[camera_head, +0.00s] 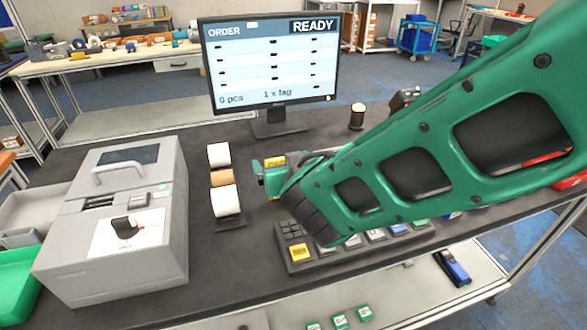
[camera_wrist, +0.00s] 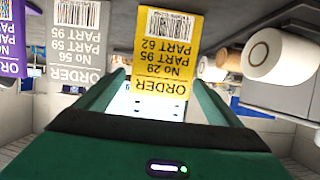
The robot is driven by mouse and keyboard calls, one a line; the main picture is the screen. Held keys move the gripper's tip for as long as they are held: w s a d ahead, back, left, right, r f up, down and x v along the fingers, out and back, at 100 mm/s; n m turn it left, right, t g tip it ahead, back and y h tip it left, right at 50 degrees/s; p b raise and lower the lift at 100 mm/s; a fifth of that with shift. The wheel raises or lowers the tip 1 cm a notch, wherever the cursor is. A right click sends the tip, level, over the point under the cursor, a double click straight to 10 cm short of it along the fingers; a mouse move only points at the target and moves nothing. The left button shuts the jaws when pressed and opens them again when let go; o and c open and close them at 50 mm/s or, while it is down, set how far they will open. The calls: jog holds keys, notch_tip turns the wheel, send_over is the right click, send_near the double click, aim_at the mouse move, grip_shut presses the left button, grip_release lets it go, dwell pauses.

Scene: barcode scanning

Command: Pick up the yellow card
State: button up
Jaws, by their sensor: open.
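My gripper (camera_wrist: 156,84) is open, with one green finger on each side of the card's near end. I cannot tell whether the fingers touch it. In the head view a small yellow patch, apparently the card (camera_head: 274,161), shows by my gripper (camera_head: 268,175). My arm hides much of the area around it.
A grey card (camera_wrist: 77,45) and a purple card (camera_wrist: 12,40) are left of the yellow one. A black rack (camera_head: 300,267) holds another yellow item (camera_head: 299,252). Rolls (camera_head: 222,178), a grey machine (camera_head: 120,220) and a monitor (camera_head: 270,65) stand on the dark table (camera_head: 205,265).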

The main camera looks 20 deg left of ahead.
jog(key=c, duration=1.4)
